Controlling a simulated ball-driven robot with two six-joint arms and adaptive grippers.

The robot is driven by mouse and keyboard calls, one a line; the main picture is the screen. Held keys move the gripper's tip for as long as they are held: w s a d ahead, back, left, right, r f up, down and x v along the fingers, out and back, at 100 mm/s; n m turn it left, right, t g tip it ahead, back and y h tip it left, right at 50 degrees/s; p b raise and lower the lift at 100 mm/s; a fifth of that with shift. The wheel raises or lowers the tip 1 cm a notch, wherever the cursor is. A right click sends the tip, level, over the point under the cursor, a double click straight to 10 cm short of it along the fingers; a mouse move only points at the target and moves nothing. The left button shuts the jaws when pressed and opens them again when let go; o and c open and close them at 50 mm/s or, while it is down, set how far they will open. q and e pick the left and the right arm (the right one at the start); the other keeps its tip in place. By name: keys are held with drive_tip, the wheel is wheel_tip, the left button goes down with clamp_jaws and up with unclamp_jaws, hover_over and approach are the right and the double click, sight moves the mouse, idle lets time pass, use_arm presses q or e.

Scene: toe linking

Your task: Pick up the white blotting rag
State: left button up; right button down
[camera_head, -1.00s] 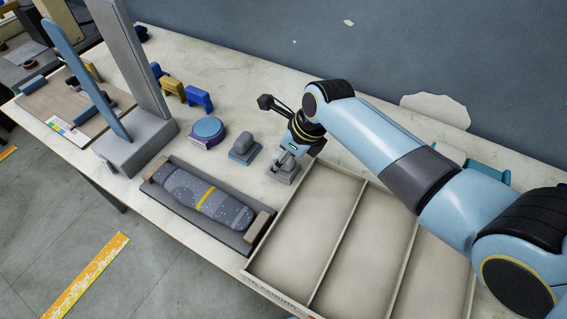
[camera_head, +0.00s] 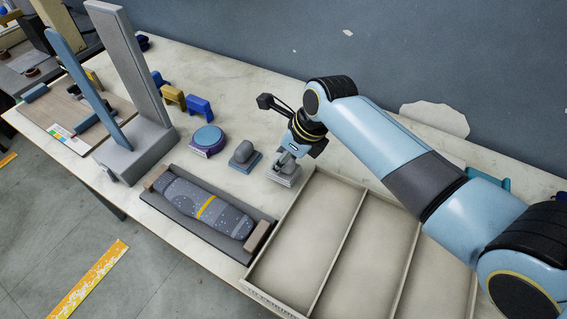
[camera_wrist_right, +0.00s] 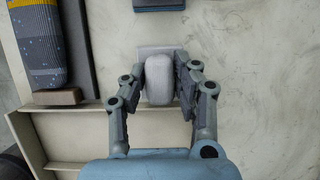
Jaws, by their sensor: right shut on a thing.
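The white blotting rag appears as a pale, rounded block (camera_wrist_right: 159,79) on a light square base (camera_wrist_right: 150,50) in the right wrist view. My right gripper (camera_wrist_right: 160,85) has a finger on each side of the block and is shut on it. My left gripper is not in view.
A divided tray (camera_head: 338,238) lies right of the base. A similar grey block on a blue base (camera_head: 243,157) and a round blue-purple item (camera_head: 208,140) stand left. A dark tray (camera_head: 180,207) holds a speckled sock shape (camera_head: 205,205).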

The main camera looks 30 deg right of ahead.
drive_tip(key=s+d+r, duration=0.6)
drive_tip(key=s+r, duration=0.2)
drive_tip(key=s, duration=0.2)
drive_tip(key=shift+r+p, duration=0.25)
drive_tip(key=shift+p, duration=0.05)
drive_tip(key=c, duration=1.6)
unclamp_jaws()
drive_tip(key=shift+c, duration=0.2)
clamp_jaws()
drive_tip(key=shift+a, duration=0.1)
